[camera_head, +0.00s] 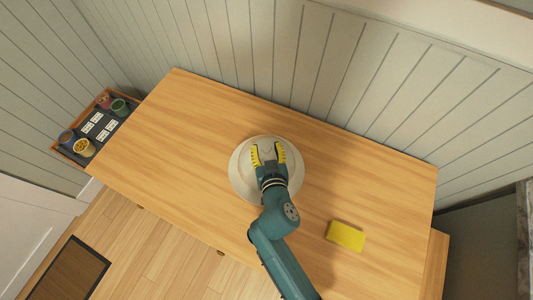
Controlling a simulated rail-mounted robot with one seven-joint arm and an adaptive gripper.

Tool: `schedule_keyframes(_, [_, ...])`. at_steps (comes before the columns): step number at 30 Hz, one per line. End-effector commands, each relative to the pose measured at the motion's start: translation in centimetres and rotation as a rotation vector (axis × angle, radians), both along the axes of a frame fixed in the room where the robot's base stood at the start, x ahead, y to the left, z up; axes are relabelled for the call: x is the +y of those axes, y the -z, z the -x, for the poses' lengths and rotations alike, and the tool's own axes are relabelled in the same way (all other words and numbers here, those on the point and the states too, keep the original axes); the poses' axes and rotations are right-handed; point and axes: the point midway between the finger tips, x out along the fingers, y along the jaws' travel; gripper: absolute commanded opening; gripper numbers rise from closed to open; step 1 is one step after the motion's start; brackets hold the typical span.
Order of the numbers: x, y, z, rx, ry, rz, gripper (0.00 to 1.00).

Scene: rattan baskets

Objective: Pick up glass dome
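A round, pale, plate-like shape (238,176) lies on the wooden table near its middle. It looks like a plate with the glass dome perhaps over it, but the clear glass cannot be told apart from the plate at this size. My gripper (268,153), with yellow-lined fingers, is over the middle of this round shape. Its fingers are spread apart, with a pale patch showing between them. I cannot tell whether they touch anything. My gripper and wrist hide part of the shape's centre and front edge.
A yellow block (345,236) lies on the table (190,130) to the right front. A tray (72,153) with several small pots and cards sits beyond the table's left end. A panelled wall (350,75) runs along the back. The table's left part is clear.

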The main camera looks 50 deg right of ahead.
Motion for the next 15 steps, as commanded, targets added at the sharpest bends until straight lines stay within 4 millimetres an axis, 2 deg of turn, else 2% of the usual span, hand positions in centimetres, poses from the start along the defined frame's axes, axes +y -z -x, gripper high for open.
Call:
schedule_keyframes(1, [0.01, 0.00, 0.00, 0.000, 0.000, 0.000, 0.40])
schedule_keyframes(7, [0.03, -0.01, 0.01, 0.000, 0.000, 0.000, 0.01])
schedule_keyframes(15, [0.01, -0.50, -0.11, -0.008, -0.001, 0.003, 0.00])
